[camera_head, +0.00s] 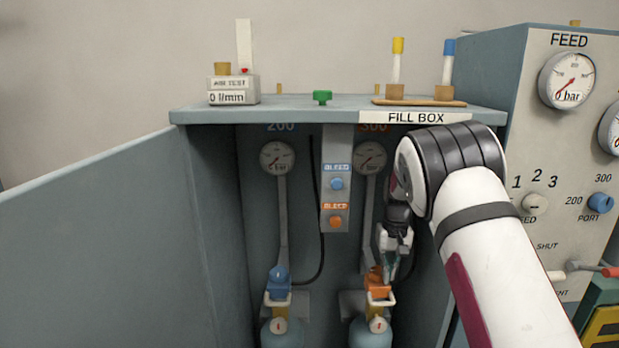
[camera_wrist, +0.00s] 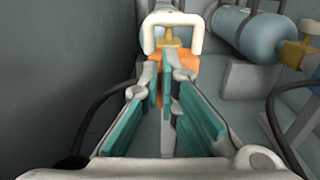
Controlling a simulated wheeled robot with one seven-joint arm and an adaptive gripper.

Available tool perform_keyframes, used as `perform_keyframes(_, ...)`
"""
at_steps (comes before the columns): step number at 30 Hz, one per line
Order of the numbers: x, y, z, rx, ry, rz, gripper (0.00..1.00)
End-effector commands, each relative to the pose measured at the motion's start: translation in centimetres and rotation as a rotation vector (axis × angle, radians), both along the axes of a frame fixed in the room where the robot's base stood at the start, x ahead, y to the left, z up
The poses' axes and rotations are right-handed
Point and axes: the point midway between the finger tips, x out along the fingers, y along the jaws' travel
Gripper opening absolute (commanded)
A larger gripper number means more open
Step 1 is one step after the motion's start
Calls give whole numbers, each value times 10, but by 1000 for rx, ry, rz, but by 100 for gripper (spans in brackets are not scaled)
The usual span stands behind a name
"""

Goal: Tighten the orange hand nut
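The orange hand nut (camera_head: 377,281) sits above the right-hand cylinder (camera_head: 371,333) inside the fill box, under the 300 gauge. My gripper (camera_head: 388,268) points down at it. In the wrist view, my gripper (camera_wrist: 164,82) has its teal-padded fingers a short gap apart, with the tips at the near side of the orange nut (camera_wrist: 186,68).
A blue hand nut (camera_head: 278,280) sits above the left cylinder (camera_head: 277,333). A black hose (camera_head: 316,268) hangs between the stations. The open door (camera_head: 95,240) stands at left and the fill box top (camera_head: 285,103) is above. The feed panel (camera_head: 550,150) stands at right.

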Motion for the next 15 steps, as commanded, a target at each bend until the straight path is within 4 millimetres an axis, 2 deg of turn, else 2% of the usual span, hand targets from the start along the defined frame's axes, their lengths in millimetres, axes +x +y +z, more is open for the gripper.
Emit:
perform_keyframes(1,-5,-8,-11,-10,17,-9,0)
perform_keyframes(15,-13,-11,-9,-9,22,-8,0)
